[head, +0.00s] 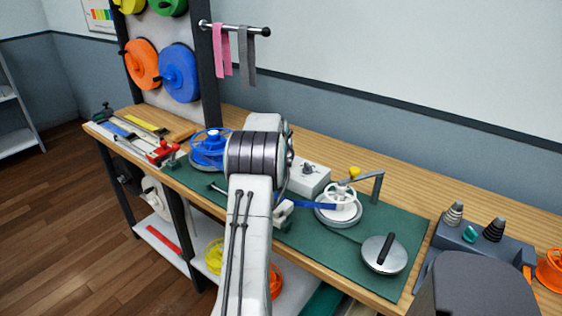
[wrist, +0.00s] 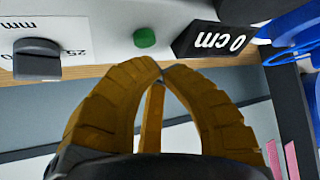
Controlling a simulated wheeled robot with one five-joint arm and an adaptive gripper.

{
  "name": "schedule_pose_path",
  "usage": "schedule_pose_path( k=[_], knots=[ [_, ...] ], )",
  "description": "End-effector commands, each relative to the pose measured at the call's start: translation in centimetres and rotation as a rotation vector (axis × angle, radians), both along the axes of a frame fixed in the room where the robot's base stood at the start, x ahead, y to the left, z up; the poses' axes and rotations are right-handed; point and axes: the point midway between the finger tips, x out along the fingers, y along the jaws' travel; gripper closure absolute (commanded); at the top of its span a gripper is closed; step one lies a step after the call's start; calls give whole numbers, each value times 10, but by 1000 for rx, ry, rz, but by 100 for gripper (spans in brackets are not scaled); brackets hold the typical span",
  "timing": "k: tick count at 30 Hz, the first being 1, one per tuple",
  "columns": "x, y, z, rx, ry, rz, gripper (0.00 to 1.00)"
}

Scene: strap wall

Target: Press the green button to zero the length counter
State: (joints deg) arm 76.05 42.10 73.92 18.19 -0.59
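The green button (wrist: 145,37) is a small round button on a white face near the top of the wrist view. In the head view my arm hides the gripper and the button.
A dark grey knob (wrist: 37,60) sits left of the button on the white face. In the head view, a white box (head: 309,180) stands behind my arm. A blue spool (head: 208,148) is to its left and a white reel (head: 340,205) to its right, on the green mat (head: 325,255).

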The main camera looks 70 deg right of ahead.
Motion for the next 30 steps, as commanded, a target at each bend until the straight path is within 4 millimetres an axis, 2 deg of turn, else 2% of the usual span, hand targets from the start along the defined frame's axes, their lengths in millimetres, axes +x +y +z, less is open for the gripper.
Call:
schedule_pose_path(
  k=[14,30],
  knots=[
    [0,0,5,-1,0,0,100],
    [0,0,48,-1,0,0,100]
  ],
)
